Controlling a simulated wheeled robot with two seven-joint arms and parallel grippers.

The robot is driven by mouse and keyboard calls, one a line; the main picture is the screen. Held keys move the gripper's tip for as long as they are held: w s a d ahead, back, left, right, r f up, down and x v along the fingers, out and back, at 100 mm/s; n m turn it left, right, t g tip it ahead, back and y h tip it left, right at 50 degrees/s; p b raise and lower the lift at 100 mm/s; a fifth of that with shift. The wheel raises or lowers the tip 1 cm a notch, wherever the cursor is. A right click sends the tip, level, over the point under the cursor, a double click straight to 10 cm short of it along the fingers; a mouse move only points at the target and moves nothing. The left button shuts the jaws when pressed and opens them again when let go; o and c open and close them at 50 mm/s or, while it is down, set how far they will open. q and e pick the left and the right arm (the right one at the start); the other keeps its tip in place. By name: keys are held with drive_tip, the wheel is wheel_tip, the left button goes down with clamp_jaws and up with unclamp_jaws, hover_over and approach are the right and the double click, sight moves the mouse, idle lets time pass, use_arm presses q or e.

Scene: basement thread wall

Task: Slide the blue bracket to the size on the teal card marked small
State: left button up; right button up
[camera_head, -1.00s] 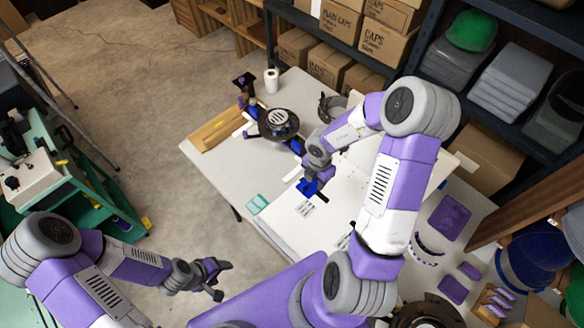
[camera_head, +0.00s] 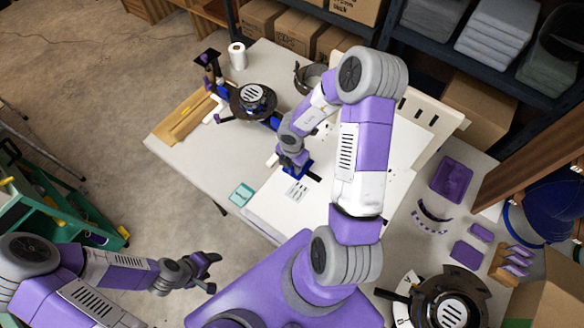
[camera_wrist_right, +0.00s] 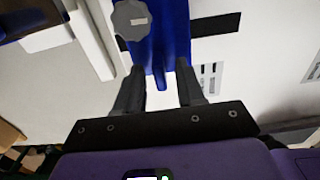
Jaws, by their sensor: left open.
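The blue bracket (camera_head: 300,170) sits on the white panel (camera_head: 270,220) on the table, partly hidden by my right arm. In the right wrist view the blue bracket (camera_wrist_right: 168,35) has a grey knob (camera_wrist_right: 132,18) beside it. My right gripper (camera_wrist_right: 160,72) has one finger on each side of the bracket's near end; whether both fingers touch it I cannot tell. The teal card (camera_head: 242,194) lies at the table's front left edge; its writing is too small to read. My left gripper (camera_head: 210,272) is open and empty, off the table's front edge.
A white label with dark marks (camera_head: 297,190) lies just in front of the bracket. A dark round fixture (camera_head: 253,100) and a paper roll (camera_head: 237,56) stand at the back left. Purple trays (camera_head: 453,180) lie at the right. The panel's front part is clear.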

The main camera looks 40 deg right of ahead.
drive_tip(key=shift+f, duration=0.4)
use_arm(q)
drive_tip(key=shift+f, duration=0.15)
use_arm(e)
clamp_jaws()
drive_tip(key=shift+s, duration=0.1)
